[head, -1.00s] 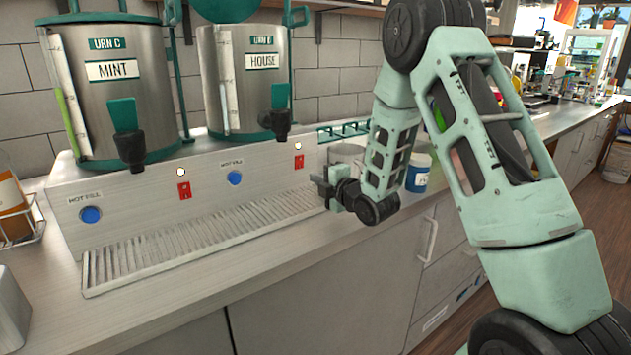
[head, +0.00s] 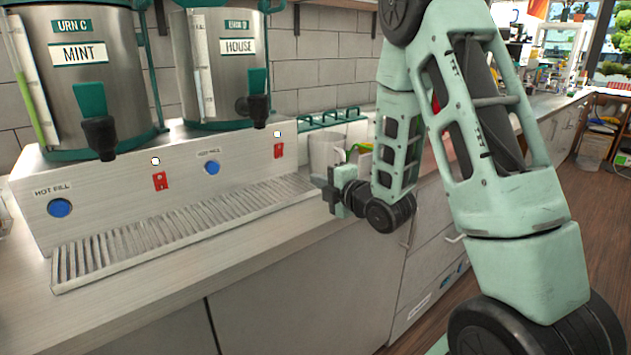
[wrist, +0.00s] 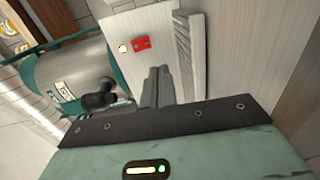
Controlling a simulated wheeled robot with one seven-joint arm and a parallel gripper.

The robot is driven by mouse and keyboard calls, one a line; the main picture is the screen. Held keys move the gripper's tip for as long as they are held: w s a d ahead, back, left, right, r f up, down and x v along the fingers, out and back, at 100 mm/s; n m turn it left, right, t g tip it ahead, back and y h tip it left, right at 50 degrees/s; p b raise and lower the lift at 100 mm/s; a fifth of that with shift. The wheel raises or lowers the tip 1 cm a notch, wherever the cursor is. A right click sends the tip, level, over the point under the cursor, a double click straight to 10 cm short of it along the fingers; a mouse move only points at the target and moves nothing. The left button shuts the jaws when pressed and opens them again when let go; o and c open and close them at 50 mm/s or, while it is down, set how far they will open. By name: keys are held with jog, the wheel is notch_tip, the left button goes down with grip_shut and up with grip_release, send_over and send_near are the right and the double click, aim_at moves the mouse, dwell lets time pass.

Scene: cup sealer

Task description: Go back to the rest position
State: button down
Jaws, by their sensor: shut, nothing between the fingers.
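My gripper (head: 330,194) is shut and empty, held over the counter just off the right end of the drip tray. In the wrist view my gripper (wrist: 157,86) shows its two dark fingers together, with the drip tray and an urn tap beyond them. My mint-green arm reaches down to it from the upper right in the head view and hides part of the counter behind.
The MINT urn (head: 80,85) and HOUSE urn (head: 220,65) stand on a metal base with red switches and blue buttons. The slatted drip tray (head: 180,232) lies in front. A metal container (head: 325,155) stands behind my gripper. Open floor (head: 590,225) is at right.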

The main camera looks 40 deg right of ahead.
jog(key=shift+m+g+y, duration=0.4)
jog(key=shift+m+g, duration=0.3)
jog(key=shift+g, duration=0.1)
jog(key=a, duration=0.5)
jog(key=shift+w+f, duration=0.2)
jog(key=shift+w, duration=0.2)
jog(key=a+g, duration=0.1)
jog(key=a, duration=0.1)
jog(key=s+a+m+g, duration=0.1)
jog(key=a, duration=0.2)
jog(key=a+f+m+g, duration=0.1)
jog(key=a, duration=0.1)
jog(key=shift+s+a+y+p, duration=0.15)
jog(key=shift+y+p, duration=0.15)
jog(key=shift+p, duration=0.1)
jog(key=s+a+m+g, duration=0.35)
jog(key=s+a, duration=0.35)
jog(key=a, duration=0.3)
jog(key=s+a+m+g, duration=0.2)
jog(key=s+a+g, duration=0.1)
jog(key=s, duration=0.8)
jog(key=s+a+r+m+g+h+p, duration=0.1)
jog(key=s+a+g, duration=0.3)
jog(key=s, duration=0.8)
jog(key=shift+s+a+r+m+g, duration=0.2)
jog(key=shift+m+g, duration=0.25)
jog(key=shift+g, duration=0.5)
